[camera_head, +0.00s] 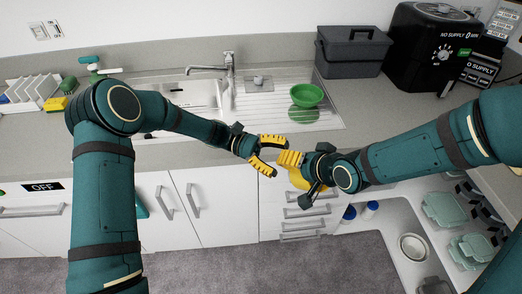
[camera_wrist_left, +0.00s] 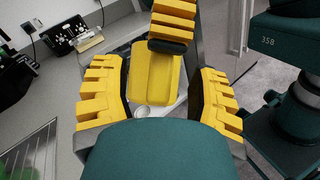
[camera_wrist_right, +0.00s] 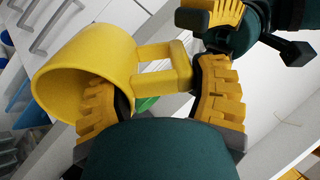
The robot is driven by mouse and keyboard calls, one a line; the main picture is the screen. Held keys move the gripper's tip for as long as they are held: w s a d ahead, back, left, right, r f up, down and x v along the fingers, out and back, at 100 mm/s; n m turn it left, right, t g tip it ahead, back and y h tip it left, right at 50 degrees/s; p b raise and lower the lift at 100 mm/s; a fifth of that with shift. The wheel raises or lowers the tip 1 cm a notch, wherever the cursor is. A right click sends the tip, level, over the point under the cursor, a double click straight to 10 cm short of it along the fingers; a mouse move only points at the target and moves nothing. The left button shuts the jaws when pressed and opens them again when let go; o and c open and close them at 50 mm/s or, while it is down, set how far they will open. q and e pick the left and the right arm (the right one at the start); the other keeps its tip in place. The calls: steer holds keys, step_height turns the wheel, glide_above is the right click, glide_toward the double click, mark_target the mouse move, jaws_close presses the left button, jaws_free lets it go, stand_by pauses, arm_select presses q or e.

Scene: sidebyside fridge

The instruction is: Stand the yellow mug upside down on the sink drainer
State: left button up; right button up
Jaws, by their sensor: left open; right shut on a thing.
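The yellow mug (camera_wrist_right: 90,65) is in my right gripper (camera_wrist_right: 160,100), with one finger inside its mouth and the other outside near the handle. In the head view the mug (camera_head: 296,178) hangs in front of the counter edge, mostly hidden by my right gripper (camera_head: 292,165). My left gripper (camera_head: 268,155) is open close beside it; in the left wrist view the mug (camera_wrist_left: 155,85) lies between the fingers of that gripper (camera_wrist_left: 160,105), and I cannot tell whether they touch it. The sink drainer (camera_head: 325,116) is behind the grippers, right of the tap.
A green bowl (camera_head: 306,95) stands on the drainer's back part. A grey box (camera_head: 352,55) and black air fryer (camera_head: 425,50) stand at the back right. A dish rack (camera_head: 35,90) is far left.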

arm_select(q)
steer(key=shift+x, duration=1.85)
steer(key=shift+o, duration=0.2)
jaws_close()
arm_select(e)
steer(key=o, duration=1.4)
steer(key=shift+r, duration=0.1)
